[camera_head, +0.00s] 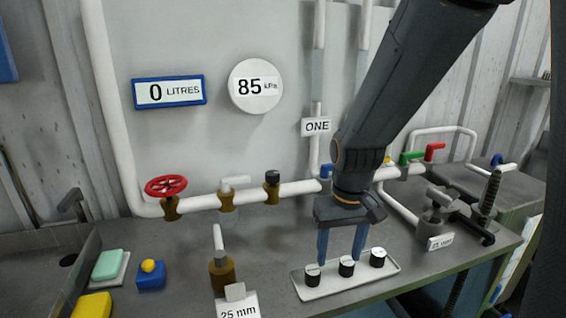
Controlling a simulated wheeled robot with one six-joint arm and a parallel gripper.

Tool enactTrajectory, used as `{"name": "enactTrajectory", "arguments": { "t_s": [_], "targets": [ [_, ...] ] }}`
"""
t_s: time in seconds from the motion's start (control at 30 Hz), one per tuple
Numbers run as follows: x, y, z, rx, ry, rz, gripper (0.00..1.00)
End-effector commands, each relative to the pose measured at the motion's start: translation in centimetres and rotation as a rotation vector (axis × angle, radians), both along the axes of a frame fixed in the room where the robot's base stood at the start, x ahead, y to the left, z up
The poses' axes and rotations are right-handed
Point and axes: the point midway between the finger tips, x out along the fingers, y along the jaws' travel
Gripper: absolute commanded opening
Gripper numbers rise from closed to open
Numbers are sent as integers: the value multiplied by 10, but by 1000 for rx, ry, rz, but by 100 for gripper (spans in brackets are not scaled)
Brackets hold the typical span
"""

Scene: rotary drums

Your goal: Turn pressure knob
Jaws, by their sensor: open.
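A pressure gauge (256,86) on the wall reads 85 kPa. A black-capped brass knob (272,181) sits upright on the white pipe, below the gauge; no label shows which knob is the pressure knob. My gripper (340,260) points down with its two blue fingers apart and nothing visible between them. It is in front of the pipe, over the back edge of a white plate (328,289). The plate carries a left (313,275), a middle (347,266) and a right black knob (378,257). I cannot tell whether the fingertips touch the plate.
A red wheel valve (166,186) and a white-handled valve (230,186) sit on the pipe at left. A brass fitting (222,274) with a 25 mm label (238,306) stands left of the plate. Green-handled (411,157) and red-handled valves (433,150) are at right.

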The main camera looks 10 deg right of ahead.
Motion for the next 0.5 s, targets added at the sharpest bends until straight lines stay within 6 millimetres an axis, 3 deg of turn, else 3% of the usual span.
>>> {"name": "enactTrajectory", "arguments": {
  "t_s": [0.03, 0.2, 0.4, 0.5],
  "targets": [
    [26, 6, 12, -2, 2, 18, 55],
    [113, 31, 54, -11, 25, 87, 55],
    [199, 71, 100, -24, 47, 174, 55],
    [232, 92, 121, -31, 58, 212, 55]
  ]
}}
